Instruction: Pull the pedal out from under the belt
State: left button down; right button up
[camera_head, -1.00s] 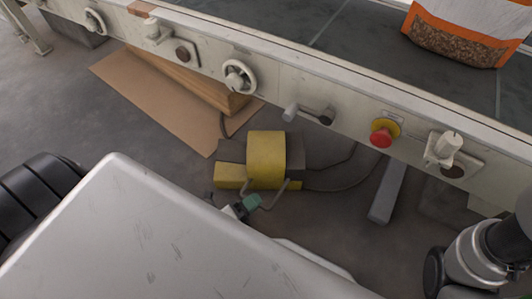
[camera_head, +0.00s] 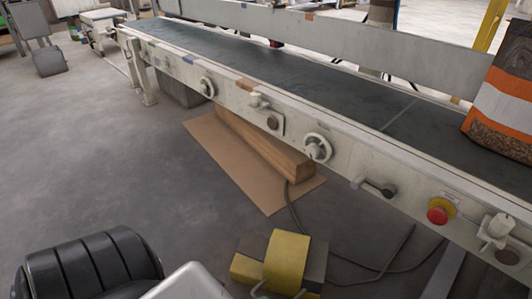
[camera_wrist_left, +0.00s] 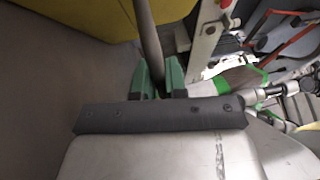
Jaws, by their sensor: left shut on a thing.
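The pedal (camera_head: 286,262) is a yellow-hooded foot switch with a dark body, at the bottom edge of the head view. It sits on the floor in front of the belt (camera_head: 290,75), with open floor between it and the belt's side frame. Its lower part is cut off. In the left wrist view its yellow side (camera_wrist_left: 65,18) fills the upper left. My left gripper (camera_wrist_left: 157,82), with green fingers, is shut on a dark bar (camera_wrist_left: 146,35), apparently the pedal's hoop handle. It is out of the head view. My right gripper does not show clearly in either view.
A dark cable (camera_head: 365,265) runs from the pedal side toward the belt. A cardboard sheet (camera_head: 215,160) with a wooden beam (camera_head: 262,145) lies partly under the belt. A red stop button (camera_head: 438,212) and a lever (camera_head: 375,188) stick out of the frame.

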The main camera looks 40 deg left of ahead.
pick_arm(q)
jog(key=c, duration=1.2)
grip_release()
jog(key=p+v, duration=0.1)
jog(key=v, duration=0.6)
jog(key=shift+s+a, duration=0.1)
jog(key=shift+s, duration=0.15)
jog(key=shift+s, duration=0.1)
